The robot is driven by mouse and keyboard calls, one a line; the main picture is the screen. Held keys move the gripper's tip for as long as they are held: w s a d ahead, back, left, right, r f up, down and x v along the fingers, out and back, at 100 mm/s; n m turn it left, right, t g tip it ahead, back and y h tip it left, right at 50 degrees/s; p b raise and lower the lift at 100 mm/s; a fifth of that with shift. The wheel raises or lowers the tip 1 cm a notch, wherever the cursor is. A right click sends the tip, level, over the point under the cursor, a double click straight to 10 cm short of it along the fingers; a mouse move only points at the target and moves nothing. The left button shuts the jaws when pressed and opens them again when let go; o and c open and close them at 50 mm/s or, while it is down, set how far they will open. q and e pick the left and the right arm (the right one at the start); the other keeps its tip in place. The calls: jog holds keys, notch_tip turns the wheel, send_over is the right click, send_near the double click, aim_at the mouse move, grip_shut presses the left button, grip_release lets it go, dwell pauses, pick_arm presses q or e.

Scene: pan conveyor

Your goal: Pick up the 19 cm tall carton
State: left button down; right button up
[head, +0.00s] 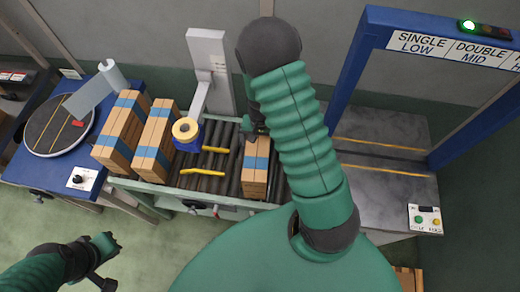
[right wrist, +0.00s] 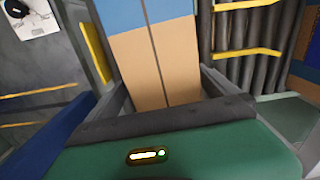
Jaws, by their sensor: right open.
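A brown carton (head: 256,168) with a blue band stands on the roller conveyor (head: 215,185), partly hidden by my right arm. It also shows in the right wrist view (right wrist: 155,65), directly ahead of the palm. My right gripper (right wrist: 167,90) is open, with a dark finger on each side of the carton; I cannot tell whether they touch it. In the head view the right gripper (head: 256,132) is at the carton's far end, mostly hidden by the arm. My left gripper (head: 104,262) is low at the left, away from the cartons; its jaws are unclear.
Two similar banded carton groups (head: 122,132) (head: 155,142) stand at the conveyor's left end. Yellow bars (head: 203,171) lie across the rollers. A tape roll (head: 186,130) sits by a grey post (head: 210,65). A blue gate (head: 348,90) stands right. A round turntable (head: 60,125) is far left.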

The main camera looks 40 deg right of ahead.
jog(key=shift+s+a+f, duration=0.1)
jog(key=shift+a+f, duration=0.05)
jog(key=shift+f, duration=0.5)
jog(key=shift+a+f, duration=0.15)
jog(key=shift+f, duration=0.45)
jog(key=shift+a+f, duration=0.1)
jog(key=shift+a, duration=0.5)
jog(key=shift+c, duration=2.8)
jog(key=shift+d, duration=0.45)
jog(key=c, duration=1.2)
jog(key=shift+a, duration=0.3)
grip_shut()
pick_arm(q)
jog(key=shift+a, duration=0.7)
